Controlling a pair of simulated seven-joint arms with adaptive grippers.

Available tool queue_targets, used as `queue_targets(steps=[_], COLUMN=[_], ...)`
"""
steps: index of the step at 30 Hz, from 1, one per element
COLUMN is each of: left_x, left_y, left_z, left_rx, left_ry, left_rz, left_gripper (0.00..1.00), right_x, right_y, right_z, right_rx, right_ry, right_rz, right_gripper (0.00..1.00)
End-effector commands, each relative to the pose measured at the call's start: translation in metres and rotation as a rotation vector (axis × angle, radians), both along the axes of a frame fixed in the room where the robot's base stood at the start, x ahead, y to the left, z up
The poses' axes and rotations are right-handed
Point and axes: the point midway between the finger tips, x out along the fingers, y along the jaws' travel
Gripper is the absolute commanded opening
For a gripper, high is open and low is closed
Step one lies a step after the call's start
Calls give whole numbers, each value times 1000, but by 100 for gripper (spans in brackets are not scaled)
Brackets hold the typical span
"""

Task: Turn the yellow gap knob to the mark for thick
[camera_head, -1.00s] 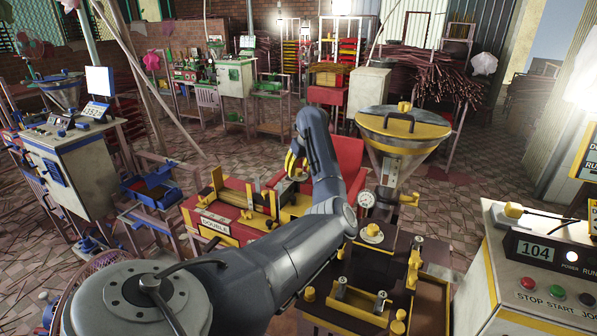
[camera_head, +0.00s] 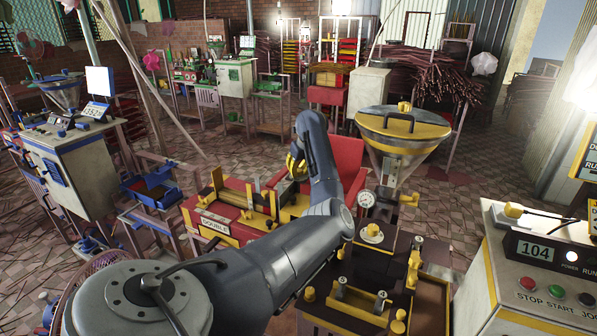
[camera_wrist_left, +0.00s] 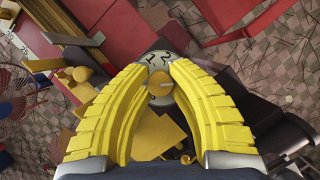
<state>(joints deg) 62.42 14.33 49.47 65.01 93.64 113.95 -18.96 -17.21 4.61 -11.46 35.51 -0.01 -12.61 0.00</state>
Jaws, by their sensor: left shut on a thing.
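The yellow gap knob (camera_wrist_left: 160,88) shows in the left wrist view, in the middle of a pale round dial (camera_wrist_left: 163,62) with dark figures along its far edge. The rest of the dial is partly hidden by my fingers, and I cannot tell which mark the knob points to. My left gripper (camera_wrist_left: 160,80) has its two yellow ribbed fingers closed around the knob, one on each side. In the head view my left gripper (camera_head: 295,165) is at the red and yellow machine (camera_head: 232,208), and my arm hides much of the knob. My right gripper is not in view.
A funnel-shaped hopper (camera_head: 402,130) with a yellow rim stands to the right of my left arm. A dark bench (camera_head: 375,275) with yellow fittings is in front. A control box (camera_head: 545,255) reading 104 is at the right.

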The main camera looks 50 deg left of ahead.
Motion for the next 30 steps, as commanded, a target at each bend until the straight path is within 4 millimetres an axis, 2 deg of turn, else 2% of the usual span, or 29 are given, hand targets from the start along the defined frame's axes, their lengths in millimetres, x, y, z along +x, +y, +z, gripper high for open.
queue_targets(steps=[16, 30], left_x=[0, 0], left_y=[1, 2], left_z=[1, 2], left_rx=[3, 4], left_ry=[-1, -1], left_rz=[42, 369], left_gripper=[0, 0], right_x=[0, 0], right_y=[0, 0], right_z=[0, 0], right_rx=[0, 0], right_ry=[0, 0], right_rz=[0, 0], right_gripper=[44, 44])
